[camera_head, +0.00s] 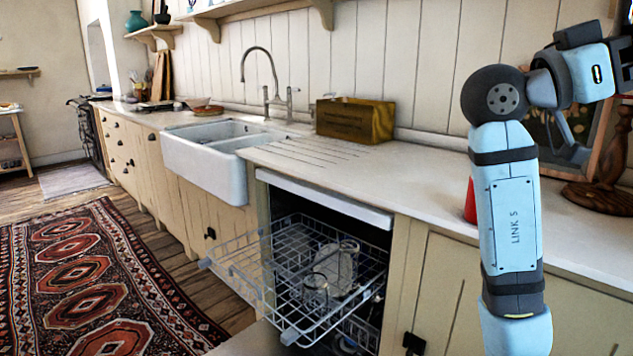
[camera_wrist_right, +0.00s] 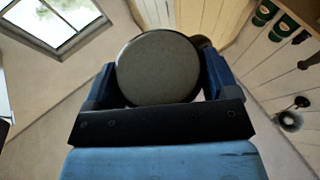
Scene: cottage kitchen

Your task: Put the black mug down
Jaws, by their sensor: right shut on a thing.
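In the right wrist view my right gripper (camera_wrist_right: 160,85) is shut on a round thing, the black mug (camera_wrist_right: 158,68). It shows as a greyish disc with a dark rim, with a dark blue finger on each side. I cannot tell whether the disc is its base or its top, and no handle is clear. In the head view my right arm rises at the right side, but I cannot make out the gripper or the mug there. My left gripper is in neither view.
The pale counter (camera_head: 400,180) has clear room left of my arm. A brass-coloured box (camera_head: 355,120) stands at its back. A red thing (camera_head: 471,203) is partly hidden by my arm. Below, the dishwasher's wire rack (camera_head: 262,272) is pulled out, holding glassware. The white sink (camera_head: 205,165) is farther left.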

